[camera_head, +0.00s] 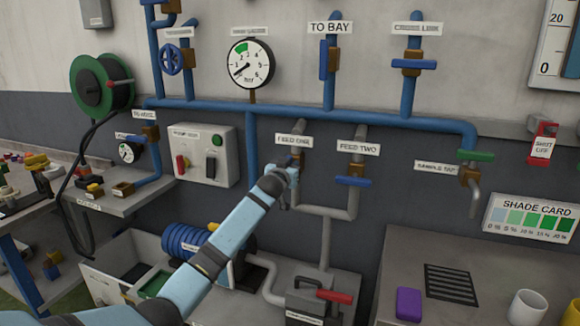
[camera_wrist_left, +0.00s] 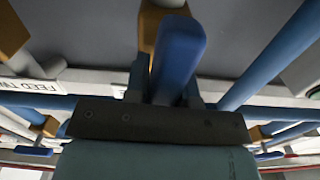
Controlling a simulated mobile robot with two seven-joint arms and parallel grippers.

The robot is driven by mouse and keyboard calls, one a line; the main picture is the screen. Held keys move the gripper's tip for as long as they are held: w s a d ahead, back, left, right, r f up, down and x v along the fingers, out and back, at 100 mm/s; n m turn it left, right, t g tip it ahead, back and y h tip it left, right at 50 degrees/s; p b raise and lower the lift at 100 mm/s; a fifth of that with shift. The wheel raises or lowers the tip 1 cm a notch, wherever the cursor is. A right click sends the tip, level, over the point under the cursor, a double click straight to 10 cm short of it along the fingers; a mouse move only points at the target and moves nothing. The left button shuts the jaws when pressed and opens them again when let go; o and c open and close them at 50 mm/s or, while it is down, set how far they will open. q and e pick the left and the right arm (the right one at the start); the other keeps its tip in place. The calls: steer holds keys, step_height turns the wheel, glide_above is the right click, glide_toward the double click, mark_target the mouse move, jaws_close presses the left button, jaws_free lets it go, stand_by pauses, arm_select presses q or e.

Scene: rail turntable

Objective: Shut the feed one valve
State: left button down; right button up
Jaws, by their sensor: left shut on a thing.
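The feed one valve (camera_head: 298,160) sits on the pipe just below the FEED ONE label (camera_head: 294,140) in the head view. Its blue handle is mostly hidden there by my left gripper (camera_head: 290,174). In the left wrist view the blue handle (camera_wrist_left: 178,50) stands between the two fingers of my left gripper (camera_wrist_left: 166,90), with its brass body partly behind it. My left gripper is shut on this handle. The handle's angle to the pipe is hard to tell. My right gripper is not in view.
The feed two valve (camera_head: 353,181), its blue handle crosswise, is close to the right. A gauge (camera_head: 250,63) hangs above. Below are a blue hose coil (camera_head: 187,242) and a pump with a red lever (camera_head: 334,297). A purple block (camera_head: 408,304) lies on the right bench.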

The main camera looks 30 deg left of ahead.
arm_select(q)
steer(key=shift+d+r+m+p, duration=0.15)
steer(key=shift+m+p, duration=0.55)
steer(key=shift+m, duration=0.4)
steer(key=shift+m+p, duration=0.5)
steer(key=shift+m, duration=0.4)
steer(key=m+p, duration=0.1)
steer(key=m, duration=0.1)
steer(key=shift+d+m, duration=0.15)
steer(key=shift+m, duration=0.15)
steer(key=shift+w+d+f+m+p, duration=0.15)
steer(key=shift+m+p, duration=0.45)
steer(key=shift+m, duration=1.15)
steer(key=shift+s+f+m+p, duration=0.1)
steer(key=shift+f+m+p, duration=0.35)
steer(key=shift+m, duration=1.35)
steer(key=shift+w+d+f+m+p, duration=0.1)
steer(key=shift+m+p, duration=0.6)
steer(key=shift+m, duration=1.05)
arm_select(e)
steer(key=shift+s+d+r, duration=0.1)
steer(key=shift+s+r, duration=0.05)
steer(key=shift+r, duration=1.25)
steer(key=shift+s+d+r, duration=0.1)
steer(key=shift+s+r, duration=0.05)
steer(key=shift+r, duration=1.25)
